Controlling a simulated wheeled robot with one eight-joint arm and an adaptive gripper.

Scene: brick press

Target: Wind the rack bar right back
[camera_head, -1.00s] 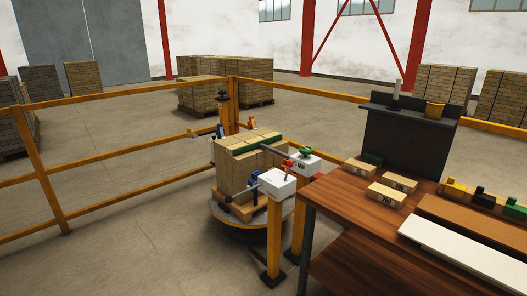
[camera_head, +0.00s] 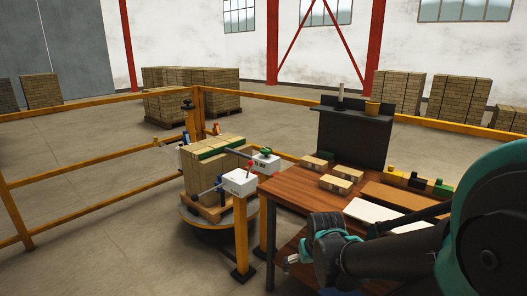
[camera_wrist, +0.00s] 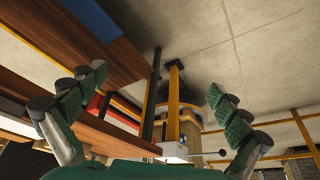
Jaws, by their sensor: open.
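Two white boxes stand on yellow posts beside a brick stack. The near box (camera_head: 240,182) carries a red lever (camera_head: 250,168), and a thin bar (camera_head: 210,189) runs left from it. The far box (camera_head: 265,162) carries a green knob (camera_head: 265,153), and a dark bar (camera_head: 238,151) reaches from it to the stack. I cannot tell which one is the rack bar. My gripper (camera_wrist: 160,108) is open and empty, its green-padded fingers wide apart. A white box (camera_wrist: 175,150) and a small dark-tipped rod (camera_wrist: 222,152) show beyond it, apart from the fingers.
The brick stack (camera_head: 215,168) sits on a round turntable (camera_head: 205,225). A wooden bench (camera_head: 290,187) with bricks (camera_head: 335,183) and a dark back panel (camera_head: 352,140) stands to the right. Yellow railings (camera_head: 100,150) run behind and left. Floor at left front is clear.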

